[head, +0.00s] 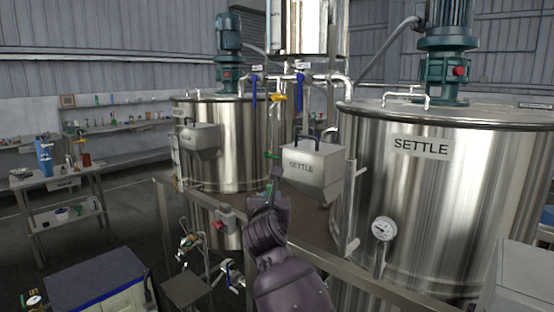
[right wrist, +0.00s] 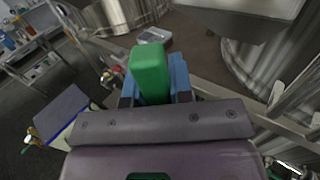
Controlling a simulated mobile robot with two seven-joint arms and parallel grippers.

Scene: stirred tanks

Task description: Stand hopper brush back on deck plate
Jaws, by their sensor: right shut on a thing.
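My right gripper (head: 270,193) reaches up in the middle of the head view, in front of the brown deck plate (head: 312,222) between the tanks. In the right wrist view its blue fingers are shut on a green block-shaped piece (right wrist: 149,72), which I take to be part of the hopper brush. The rest of the brush is hidden, and in the head view I cannot tell it clearly from the pipework behind. The deck plate also shows in the right wrist view (right wrist: 208,52), beyond the held piece. My left gripper is not in view.
A grey hopper labelled SETTLE (head: 315,170) hangs just right of my gripper. A large steel tank (head: 450,210) stands at right, another (head: 245,145) behind. A rail (head: 350,278) edges the deck. A workbench (head: 60,177) stands at left.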

